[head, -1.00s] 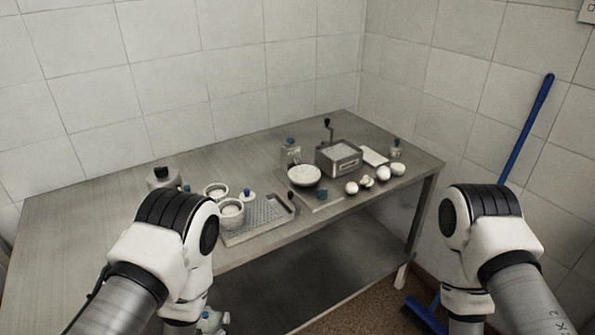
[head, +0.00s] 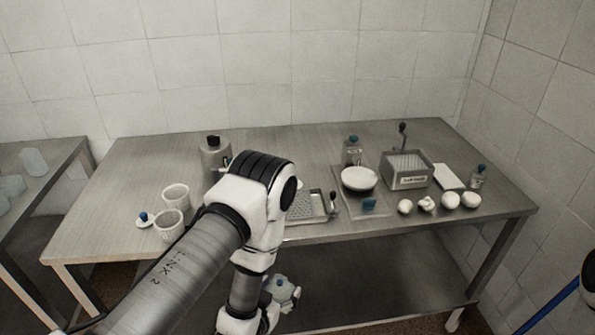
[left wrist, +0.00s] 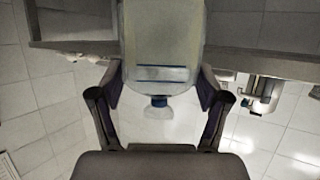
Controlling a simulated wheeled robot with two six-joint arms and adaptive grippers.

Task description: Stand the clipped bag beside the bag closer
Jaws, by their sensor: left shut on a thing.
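My left gripper (left wrist: 160,85) is shut on a clear, pale-filled bag (left wrist: 163,40) with a blue clip or cap (left wrist: 158,101) at one end. In the left wrist view, its two dark fingers stand on either side of the bag. In the head view, the held bag (head: 285,294) shows low beside my left forearm, in front of the table and below its top. My arm hides most of the gripper there. I cannot tell which item is the bag closer; a grey device with a black top (head: 214,152) and a cranked box (head: 407,172) stand on the table.
The steel table (head: 120,200) holds two white cups (head: 169,226), a perforated tray (head: 305,208), a white bowl (head: 359,179) and several white balls (head: 449,201). A second table (head: 60,158) with clear items stands at left. The back-left tabletop is clear.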

